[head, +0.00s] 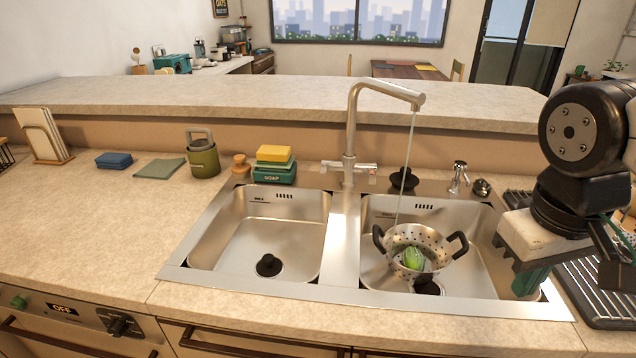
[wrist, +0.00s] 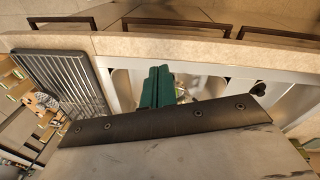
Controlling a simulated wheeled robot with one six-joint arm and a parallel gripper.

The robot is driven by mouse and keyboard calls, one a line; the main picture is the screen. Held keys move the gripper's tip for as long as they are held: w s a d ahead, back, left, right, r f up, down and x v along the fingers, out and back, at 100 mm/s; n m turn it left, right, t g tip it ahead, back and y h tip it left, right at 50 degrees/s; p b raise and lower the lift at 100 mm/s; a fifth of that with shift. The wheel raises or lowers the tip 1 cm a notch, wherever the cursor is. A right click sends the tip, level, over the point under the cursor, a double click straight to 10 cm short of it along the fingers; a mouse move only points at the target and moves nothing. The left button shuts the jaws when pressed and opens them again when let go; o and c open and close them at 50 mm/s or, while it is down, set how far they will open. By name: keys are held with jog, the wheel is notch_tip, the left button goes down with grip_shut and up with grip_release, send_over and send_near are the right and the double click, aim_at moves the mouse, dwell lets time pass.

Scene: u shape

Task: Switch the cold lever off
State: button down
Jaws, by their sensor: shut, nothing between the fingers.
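A metal faucet (head: 350,140) stands behind the divider between two sinks. A thin stream of water (head: 405,160) runs from its spout into the right sink. A left lever (head: 331,166) and a right lever (head: 368,168) stick out at its base; I cannot tell which is cold. My gripper (head: 530,280) hangs over the right end of the right sink, far from the levers. Its green fingers (wrist: 157,88) are shut together and empty in the wrist view. The levers do not show clearly in the wrist view.
A colander (head: 420,238) with a green vegetable (head: 413,258) sits in the right sink (head: 375,212) under the stream. A soap dispenser (head: 459,176) stands behind that sink. A soap box with sponges (head: 274,165) is left of the faucet. A drying rack (head: 600,290) lies at right.

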jog(key=w+d+f+n+h, duration=0.1)
jog(key=w+d+n+h, duration=0.3)
jog(key=w+n+h, duration=0.55)
jog(key=w+a+f+n+t, duration=0.1)
jog(key=w+a+n+t, duration=0.2)
jog(key=w, duration=0.4)
jog(key=w+a+f+n+t, duration=0.1)
jog(key=w+a+n+t, duration=0.15)
jog(key=w, duration=0.55)
jog(key=w+a+f+n+t+y, duration=0.2)
jog(key=w+a+f+n+t, duration=0.1)
jog(key=a, duration=0.5)
jog(key=w+a+f+n+t+y, duration=0.2)
jog(key=w+a+f+n+t, duration=0.1)
jog(key=a+f+n, duration=0.2)
jog(key=w+a+f+n+t+y, duration=0.2)
jog(key=a+n, duration=0.5)
jog(key=a, duration=0.5)
notch_tip(320, 180, down, 2)
jog(key=shift+w+t+y, duration=0.35)
jog(key=shift+w+t, duration=0.3)
jog(key=shift+t, duration=0.3)
